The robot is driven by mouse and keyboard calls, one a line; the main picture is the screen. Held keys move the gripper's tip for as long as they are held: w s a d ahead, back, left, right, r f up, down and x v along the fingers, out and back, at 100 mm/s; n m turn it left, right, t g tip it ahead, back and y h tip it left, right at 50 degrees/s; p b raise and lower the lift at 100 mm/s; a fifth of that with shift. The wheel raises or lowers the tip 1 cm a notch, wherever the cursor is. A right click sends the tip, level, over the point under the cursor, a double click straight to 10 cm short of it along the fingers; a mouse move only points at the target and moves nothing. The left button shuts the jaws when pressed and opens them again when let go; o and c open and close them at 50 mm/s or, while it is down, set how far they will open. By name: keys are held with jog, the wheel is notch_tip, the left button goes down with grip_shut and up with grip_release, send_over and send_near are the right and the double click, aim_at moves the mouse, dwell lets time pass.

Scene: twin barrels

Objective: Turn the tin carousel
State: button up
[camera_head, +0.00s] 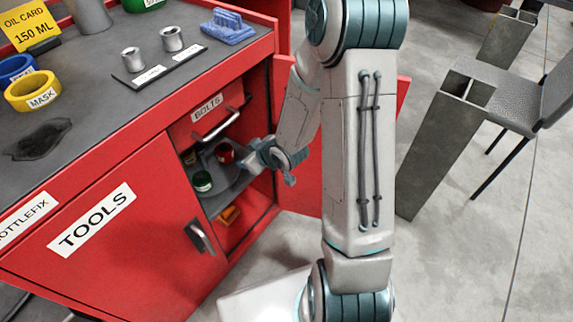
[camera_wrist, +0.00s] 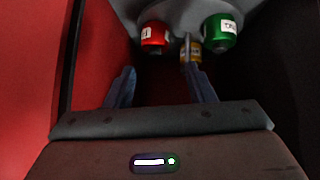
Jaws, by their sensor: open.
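The tin carousel (camera_head: 231,184) is a grey round tray inside the open red cabinet. A red tin (camera_head: 225,153) and a green tin (camera_head: 202,181) stand on it. In the wrist view, the carousel (camera_wrist: 182,10) is at the top, with the red tin (camera_wrist: 155,36), the green tin (camera_wrist: 220,33) and a yellow tin (camera_wrist: 193,54) between them. My gripper (camera_head: 270,160) is at the cabinet opening by the carousel's right edge. In the wrist view, its fingers (camera_wrist: 160,74) are apart with nothing held; the right fingertip overlaps the yellow tin. I cannot tell whether it touches.
The open red door (camera_head: 301,150) stands right of my gripper. A drawer handle (camera_head: 222,124) is above the carousel. A closed TOOLS door (camera_head: 130,250) is at left. A chair (camera_head: 515,95) stands farther right.

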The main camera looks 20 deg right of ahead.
jog(key=s+d+r+m+g+h+b, duration=0.1)
jog(key=s+d+r+m+g+h, duration=0.1)
jog(key=s, duration=0.4)
jog(key=s+d+r+m+g+h+b, duration=0.2)
jog(key=s+d+r+m+g+h, duration=0.1)
jog(key=s+d+r, duration=0.1)
jog(key=shift+s+d+r, duration=0.3)
jog(key=shift+s+r, duration=0.55)
jog(key=shift+s, duration=0.2)
jog(key=shift+r, duration=0.1)
